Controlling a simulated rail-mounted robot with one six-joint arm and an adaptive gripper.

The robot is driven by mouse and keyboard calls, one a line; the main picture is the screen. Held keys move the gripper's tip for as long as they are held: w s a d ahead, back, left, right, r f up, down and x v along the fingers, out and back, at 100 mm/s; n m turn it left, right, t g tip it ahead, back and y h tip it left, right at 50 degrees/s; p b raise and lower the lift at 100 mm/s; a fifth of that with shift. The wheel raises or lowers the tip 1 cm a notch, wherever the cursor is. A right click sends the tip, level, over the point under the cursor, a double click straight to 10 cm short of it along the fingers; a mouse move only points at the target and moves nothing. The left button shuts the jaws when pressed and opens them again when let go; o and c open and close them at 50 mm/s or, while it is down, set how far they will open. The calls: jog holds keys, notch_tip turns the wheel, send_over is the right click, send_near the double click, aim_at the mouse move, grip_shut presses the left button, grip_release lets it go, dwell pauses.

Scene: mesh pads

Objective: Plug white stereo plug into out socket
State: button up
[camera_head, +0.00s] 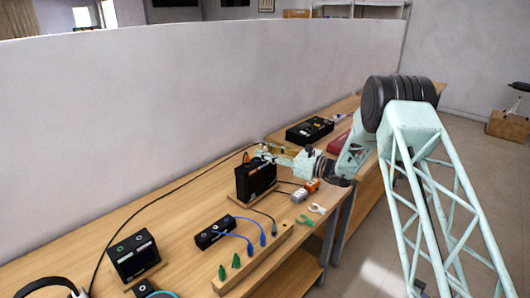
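My gripper (268,154) is at the left end of my pale green arm. It appears just above and behind a black box (256,181) with an orange part on top. Its fingers are too small to show whether they are open or shut, or whether they hold anything. I cannot pick out the white stereo plug for certain. A small white piece (298,196) lies right of the black box, beside an orange one. No out label is readable. Ring-shaped sockets show on a black device (135,257) at the left and on a low black box (212,232).
A wooden strip (262,262) holds green, blue and grey upright plugs, some with cables. Green and white clips (311,214) lie near the table's right edge. Headphones (48,285) lie at front left. A black cable crosses the table (185,213). A pale wall (150,100) stands behind.

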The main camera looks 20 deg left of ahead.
jog(key=shift+d, duration=0.2)
jog(key=s+d, duration=0.1)
jog(key=d, duration=1)
jog(key=shift+s+d, duration=0.25)
jog(key=shift+s, duration=0.15)
jog(key=shift+r, duration=0.1)
dwell(0.5)
jog(key=s+d+r+n+g+h, duration=0.2)
jog(key=s+d+r+n, duration=0.15)
jog(key=s+r, duration=0.5)
jog(key=s+d+r+n+g+h, duration=0.1)
jog(key=s+d+r+n+h, duration=0.35)
jog(key=s, duration=0.65)
jog(key=s+d+r+n+g+h, duration=0.1)
jog(key=s+d+r+n+g, duration=0.1)
jog(key=s+d+r, duration=0.55)
jog(key=s+d+r+n+t+h, duration=0.1)
jog(key=s+d+n+t+h, duration=0.2)
jog(key=s+d, duration=1.2)
jog(key=s+d+r+n+t+h, duration=0.2)
jog(key=s+d+n+h, duration=0.4)
jog(key=s+d, duration=0.9)
jog(key=s+t+h, duration=0.1)
jog(key=s, duration=0.6)
jog(key=shift+s+r+n, duration=0.3)
jog(key=shift+s+n, duration=0.05)
jog(key=shift+n, duration=0.05)
